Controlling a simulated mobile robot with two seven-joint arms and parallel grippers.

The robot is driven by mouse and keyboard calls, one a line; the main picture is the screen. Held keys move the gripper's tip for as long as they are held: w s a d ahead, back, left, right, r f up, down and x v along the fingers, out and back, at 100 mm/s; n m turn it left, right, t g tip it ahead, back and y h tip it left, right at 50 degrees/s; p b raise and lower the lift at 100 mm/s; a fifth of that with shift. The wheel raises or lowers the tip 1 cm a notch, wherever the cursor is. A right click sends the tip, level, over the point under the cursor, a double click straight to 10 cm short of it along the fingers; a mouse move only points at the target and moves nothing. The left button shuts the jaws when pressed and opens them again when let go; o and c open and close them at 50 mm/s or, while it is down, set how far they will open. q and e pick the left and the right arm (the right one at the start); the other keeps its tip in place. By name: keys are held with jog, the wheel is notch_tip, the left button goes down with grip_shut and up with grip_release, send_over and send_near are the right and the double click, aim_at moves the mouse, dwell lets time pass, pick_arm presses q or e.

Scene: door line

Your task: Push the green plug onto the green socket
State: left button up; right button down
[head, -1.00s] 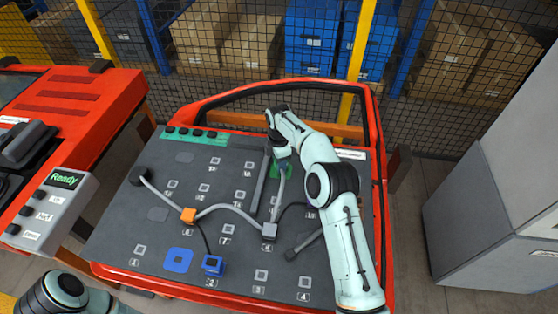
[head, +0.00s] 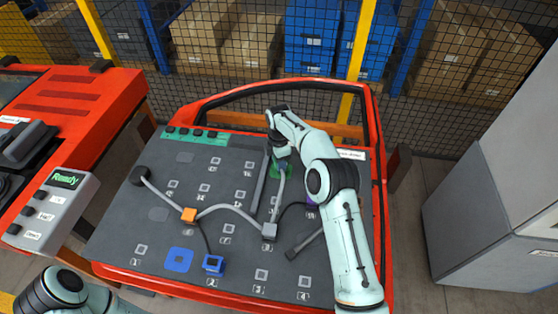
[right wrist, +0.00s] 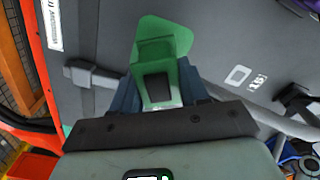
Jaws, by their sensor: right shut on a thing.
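My right gripper (right wrist: 160,98) is shut on the green plug (right wrist: 160,70), between its two dark fingers in the right wrist view. The green socket (right wrist: 178,30) shows as a green patch on the grey door panel just beyond the plug. The plug is at or very close to the socket; I cannot tell if it is seated. In the head view the right gripper (head: 281,158) is over the upper right of the panel and hides most of the plug. A bit of green (head: 286,173) shows beside it. My left gripper is out of view; only part of the left arm shows at bottom left.
The grey panel (head: 150,215) sits in a red door frame. A cable runs across it with an orange block (head: 189,215) and a grey block (head: 269,231). A grey bar (head: 259,182) stands left of the gripper.

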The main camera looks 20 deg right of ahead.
jog(key=shift+f, duration=0.2)
dwell(0.5)
jog(key=shift+f, duration=0.65)
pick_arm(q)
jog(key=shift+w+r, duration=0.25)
pick_arm(e)
jog(key=shift+f, duration=0.1)
dwell(0.5)
jog(key=shift+c, duration=2.4)
grip_release()
notch_tip(320, 180, up, 7)
jog(key=shift+w+r+p, duration=0.1)
jog(key=shift+p, duration=0.5)
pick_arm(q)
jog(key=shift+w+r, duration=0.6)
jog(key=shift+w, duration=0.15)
pick_arm(e)
jog(key=shift+r, duration=0.15)
